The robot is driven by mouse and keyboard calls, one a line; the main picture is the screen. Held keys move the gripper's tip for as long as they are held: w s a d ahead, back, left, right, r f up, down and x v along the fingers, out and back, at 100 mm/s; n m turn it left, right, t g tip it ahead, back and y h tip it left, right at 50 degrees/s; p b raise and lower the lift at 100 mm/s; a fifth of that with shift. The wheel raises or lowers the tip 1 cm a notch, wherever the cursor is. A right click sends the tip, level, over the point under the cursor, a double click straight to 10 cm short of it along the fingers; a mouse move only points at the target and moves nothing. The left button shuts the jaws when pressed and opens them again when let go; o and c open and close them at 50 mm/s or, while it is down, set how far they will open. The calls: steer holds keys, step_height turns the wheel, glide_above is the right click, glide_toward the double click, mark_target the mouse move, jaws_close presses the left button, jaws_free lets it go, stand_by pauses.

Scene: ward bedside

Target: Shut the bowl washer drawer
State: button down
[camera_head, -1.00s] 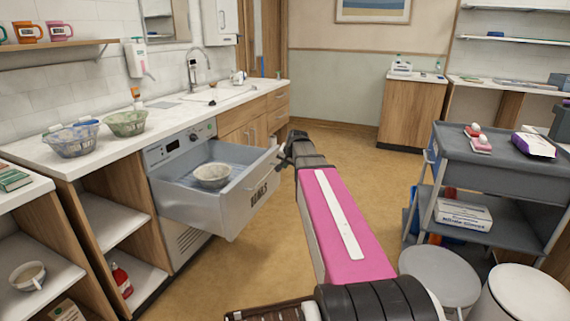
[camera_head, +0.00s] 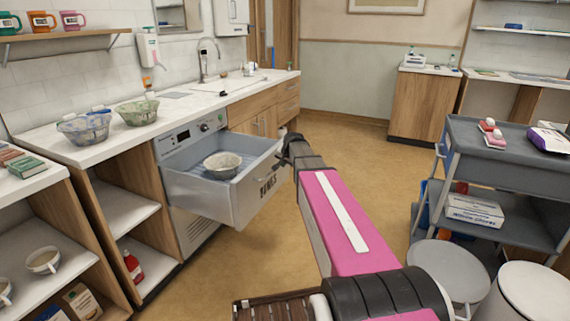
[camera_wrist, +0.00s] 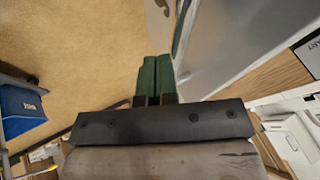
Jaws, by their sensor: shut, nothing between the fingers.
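The bowl washer drawer (camera_head: 215,198) is pulled out from under the counter, its labelled front facing right. A speckled bowl (camera_head: 222,166) sits upright inside it. My gripper (camera_head: 284,158) is at the far right corner of the drawer front; the arm hides part of that area. In the wrist view, the two green fingers of my gripper (camera_wrist: 156,66) are together and empty. A pale grey panel that looks like the drawer front (camera_wrist: 225,45) lies just right of them. I cannot tell whether they touch it.
The washer's control panel (camera_head: 190,137) is above the drawer. Glass bowls (camera_head: 85,128) stand on the counter (camera_head: 60,145). A grey trolley (camera_head: 490,155), a stool (camera_head: 445,270) and a white round bin (camera_head: 525,292) stand at right. The floor (camera_head: 350,130) between is clear.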

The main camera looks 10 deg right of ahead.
steer(key=w+a, duration=0.8)
steer(key=a, duration=0.3)
steer(key=w+a, duration=0.8)
steer(key=a, duration=0.3)
steer(key=w+a, duration=0.8)
steer(key=a, duration=0.3)
steer(key=shift+w+a, duration=0.2)
steer(key=shift+a, duration=0.1)
steer(key=shift+w+a, duration=0.1)
